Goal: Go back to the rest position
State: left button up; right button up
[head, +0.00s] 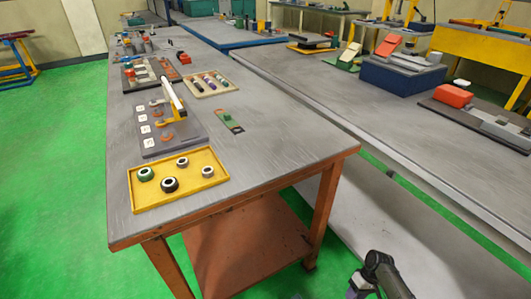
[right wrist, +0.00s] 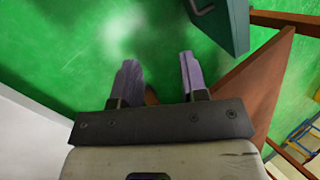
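My right gripper (right wrist: 158,66) shows in the right wrist view with its two purple fingers apart and nothing held between them. In the head view part of my right gripper (head: 357,284) is at the bottom edge, right of the orange-legged table (head: 270,140) and clear of its top. My left gripper is in neither view. On the table a yellow tray (head: 151,197) holds several ring-shaped parts. Behind it a dark board (head: 160,146) carries a white-and-yellow lever device (head: 175,103).
A beige tray of coloured parts (head: 195,91) and a small green item (head: 229,121) lie farther back. A long grey bench (head: 330,95) with several machines runs along the right. Green floor (head: 60,160) is open at left. The table's near right corner is bare.

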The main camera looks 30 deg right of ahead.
jog(key=w+r+n+t+h, duration=0.15)
jog(key=w+r+h, duration=0.25)
jog(key=w+r, duration=0.45)
jog(key=w+a+r+n+t+h+p, duration=0.15)
jog(key=a+r, duration=0.25)
jog(key=r, duration=0.4)
jog(key=w+a+r+t+h+p, duration=0.1)
jog(key=a+r+t+h+p, duration=0.2)
jog(key=r, duration=0.4)
jog(key=s+a+r+n+t+p, duration=0.1)
jog(key=s+a+r+p, duration=0.25)
jog(key=a+r, duration=0.2)
jog(key=s+a+r+t+p, duration=0.1)
jog(key=s+a+r+p, duration=0.1)
jog(key=s+a+r, duration=0.35)
jog(key=s+a+r+g+y+p, duration=0.2)
jog(key=s+a+r+p, duration=0.25)
jog(key=s+p, duration=0.4)
jog(key=s+a+r+g+y+p, duration=0.1)
jog(key=s+a+r+p, duration=0.2)
jog(key=s+r+p, duration=0.55)
notch_tip(320, 180, up, 33)
jog(key=s+p, duration=0.1)
jog(key=p, duration=3.3)
jog(key=shift+s+a+n, duration=0.15)
jog(key=shift+n, duration=0.15)
